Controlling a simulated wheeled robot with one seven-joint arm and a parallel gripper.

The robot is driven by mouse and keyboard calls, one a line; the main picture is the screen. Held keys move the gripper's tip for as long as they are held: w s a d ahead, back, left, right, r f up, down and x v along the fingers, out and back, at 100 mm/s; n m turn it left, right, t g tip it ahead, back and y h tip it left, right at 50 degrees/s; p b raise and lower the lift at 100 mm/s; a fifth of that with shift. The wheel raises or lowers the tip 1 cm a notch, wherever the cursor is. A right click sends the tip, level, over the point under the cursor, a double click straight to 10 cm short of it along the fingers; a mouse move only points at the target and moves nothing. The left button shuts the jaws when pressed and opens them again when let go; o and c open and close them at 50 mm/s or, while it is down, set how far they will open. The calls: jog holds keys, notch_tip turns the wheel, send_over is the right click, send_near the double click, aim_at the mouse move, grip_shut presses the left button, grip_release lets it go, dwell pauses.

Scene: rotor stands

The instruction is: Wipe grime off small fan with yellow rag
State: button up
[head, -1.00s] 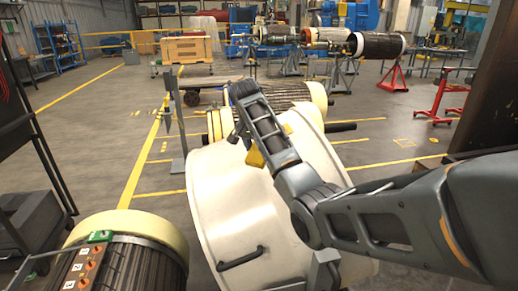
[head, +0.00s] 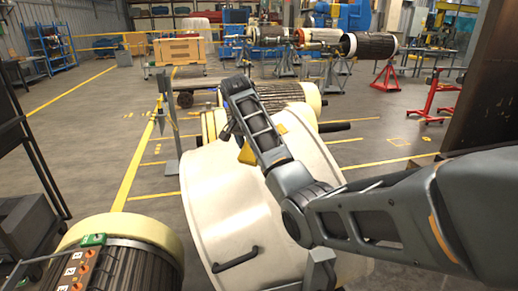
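A yellow patch of cloth, which looks like the rag (head: 247,154), shows beside my forearm over the top of a large cream drum (head: 215,195). A smaller yellow patch (head: 283,128) shows on the other side of the same arm link. I cannot tell whether the two are one piece. My gripper (head: 228,132) is a small dark shape left of the arm link, close to the rag. Its fingers are mostly hidden behind the arm, so I cannot see whether they hold the cloth. I cannot make out a small fan or any grime; the arm may cover it.
A dark ribbed rotor with a cream end ring (head: 120,222) stands at front left, with a green-and-orange control box (head: 85,262) on it. A grey post (head: 167,125) stands behind the drum. A dark panel (head: 492,85) is at right. Floor at left is open.

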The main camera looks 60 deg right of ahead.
jog(key=shift+w+d+f+b, duration=0.2)
jog(key=shift+d+f+b, duration=0.45)
jog(key=shift+f, duration=0.25)
jog(key=shift+w+d+f+b, duration=0.25)
jog(key=shift+d+f+b, duration=0.15)
jog(key=shift+d+f, duration=0.4)
jog(key=shift+w+d+f+b, duration=0.2)
jog(key=shift+d+f+b, duration=0.4)
jog(key=shift+f, duration=0.35)
jog(key=shift+b+x, duration=0.4)
jog(key=shift+x, duration=0.5)
jog(key=shift+d+r, duration=0.1)
jog(key=shift+d, duration=0.1)
jog(key=shift+s+d+r+p, duration=0.35)
jog(key=shift+s+d+p, duration=0.1)
jog(key=shift+s+p, duration=0.2)
jog(key=shift+s+d+r+p, duration=0.35)
jog(key=shift+s+d+p, duration=0.15)
jog(key=shift+p, duration=0.1)
jog(key=shift+s+d+r, duration=0.1)
jog(key=shift+s+d, duration=0.1)
jog(key=shift+s, duration=0.1)
jog(key=shift+f+p, duration=0.2)
jog(key=shift+p, duration=0.15)
jog(key=shift+w+a+f+b, duration=0.15)
jog(key=shift+w+a+f, duration=0.35)
jog(key=shift+w+a, duration=0.15)
jog(key=shift+w+a+f+b, duration=0.15)
jog(key=shift+w+a+f, duration=0.4)
jog(key=shift+w, duration=0.15)
